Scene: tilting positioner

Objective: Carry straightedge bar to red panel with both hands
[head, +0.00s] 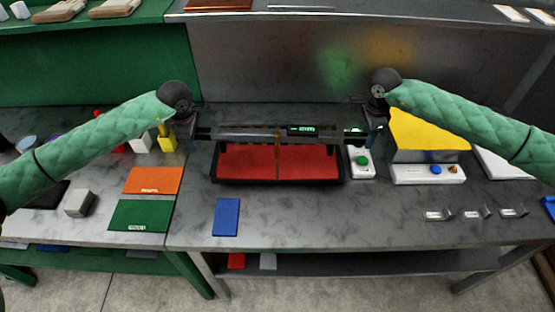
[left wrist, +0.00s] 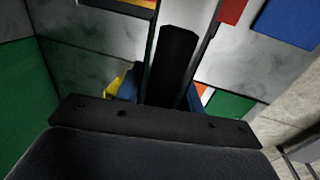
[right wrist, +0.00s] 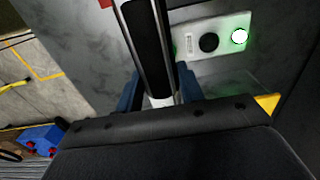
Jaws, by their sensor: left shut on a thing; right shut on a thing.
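The straightedge bar (head: 255,132) is long, grey and dark, with a small green-lettered label near its right part. It lies level, left to right, across the far edge of the red panel (head: 245,162) in the head view; its height above the panel is hard to tell. The red panel sits in a black frame. My left gripper (head: 191,132) is shut on the bar's left end, with the bar (left wrist: 175,65) between its blue fingers in the left wrist view. My right gripper (head: 375,134) is shut on the right end, also seen as the bar (right wrist: 146,40) in the right wrist view.
A white box with a green button (head: 362,160) stands right of the frame, beside a yellow-topped block (head: 428,130). A blue plate (head: 226,217) lies in front. Orange (head: 153,180) and green (head: 141,215) mats lie left. The front middle of the table is clear.

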